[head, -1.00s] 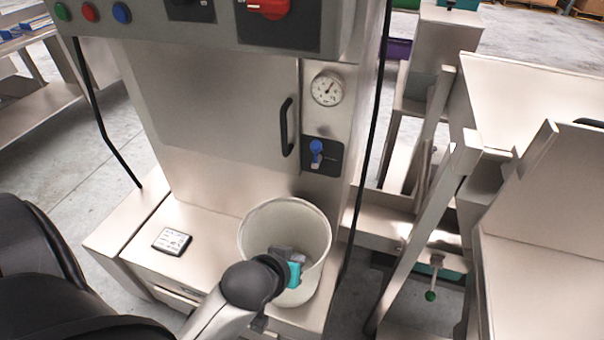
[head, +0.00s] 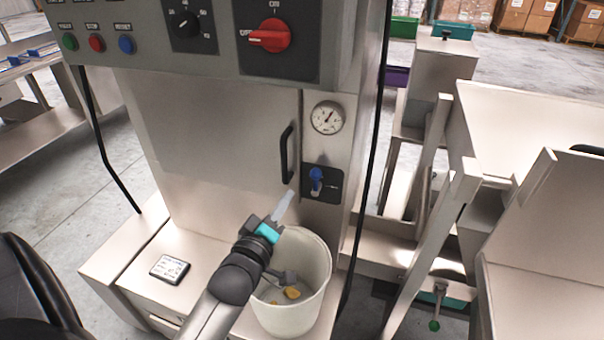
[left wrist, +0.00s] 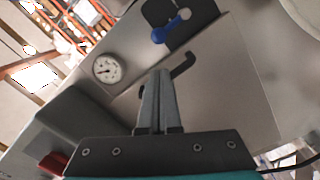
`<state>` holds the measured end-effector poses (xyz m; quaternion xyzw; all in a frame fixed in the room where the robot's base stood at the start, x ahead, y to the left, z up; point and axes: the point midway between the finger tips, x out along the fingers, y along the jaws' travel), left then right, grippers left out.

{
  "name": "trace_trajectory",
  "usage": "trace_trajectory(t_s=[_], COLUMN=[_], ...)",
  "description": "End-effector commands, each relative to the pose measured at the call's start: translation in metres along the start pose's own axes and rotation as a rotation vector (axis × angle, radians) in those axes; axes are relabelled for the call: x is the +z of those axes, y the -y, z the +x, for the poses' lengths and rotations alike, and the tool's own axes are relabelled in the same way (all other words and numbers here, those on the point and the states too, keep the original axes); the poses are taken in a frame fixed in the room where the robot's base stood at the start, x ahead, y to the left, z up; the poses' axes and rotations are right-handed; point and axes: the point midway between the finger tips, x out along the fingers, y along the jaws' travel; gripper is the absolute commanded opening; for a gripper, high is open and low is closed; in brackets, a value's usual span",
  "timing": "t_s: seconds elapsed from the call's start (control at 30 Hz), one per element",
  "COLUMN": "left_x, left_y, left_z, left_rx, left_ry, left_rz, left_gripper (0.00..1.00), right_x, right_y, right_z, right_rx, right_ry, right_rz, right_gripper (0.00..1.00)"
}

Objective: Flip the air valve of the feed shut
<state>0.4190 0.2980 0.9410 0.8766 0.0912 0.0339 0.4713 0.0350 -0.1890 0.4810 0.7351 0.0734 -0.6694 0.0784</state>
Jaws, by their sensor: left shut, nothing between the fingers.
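The air valve (head: 316,181) is a blue handle on a dark plate, below a round pressure gauge (head: 327,117) on the machine's steel front. Its handle stands about upright in the head view. It also shows at the top of the left wrist view as a blue lever (left wrist: 171,27) on its dark plate. My left gripper (head: 285,198) is shut and empty, a little left of and below the valve, apart from it. Its closed fingers (left wrist: 157,92) point towards the machine front in the left wrist view. My right gripper is out of view.
A white bucket (head: 318,292) with some yellow pieces inside stands below the valve. A black door handle (head: 287,152) is just left of it. A red rotary switch (head: 270,36) and buttons are above. A black cable (head: 372,150) runs down the right side.

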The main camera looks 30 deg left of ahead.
Motion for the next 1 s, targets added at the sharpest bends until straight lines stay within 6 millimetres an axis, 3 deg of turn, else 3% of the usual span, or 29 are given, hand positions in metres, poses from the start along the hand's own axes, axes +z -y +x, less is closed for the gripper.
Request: trace_trajectory(t_s=[0.37,0.8,1.0], left_x=[0.001,0.001,0.001], left_y=[0.0,0.0,0.0], left_z=[0.01,0.075,0.094], left_rx=[0.001,0.001,0.0], left_ry=[0.001,0.001,0.002], left_rz=[0.002,0.004,0.003], left_gripper=[0.0,0.0,0.0], right_x=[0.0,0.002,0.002], right_y=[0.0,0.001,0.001], right_z=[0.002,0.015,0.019], right_rx=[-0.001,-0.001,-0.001], right_ry=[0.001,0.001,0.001], right_rz=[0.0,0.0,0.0], right_gripper=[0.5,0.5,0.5])
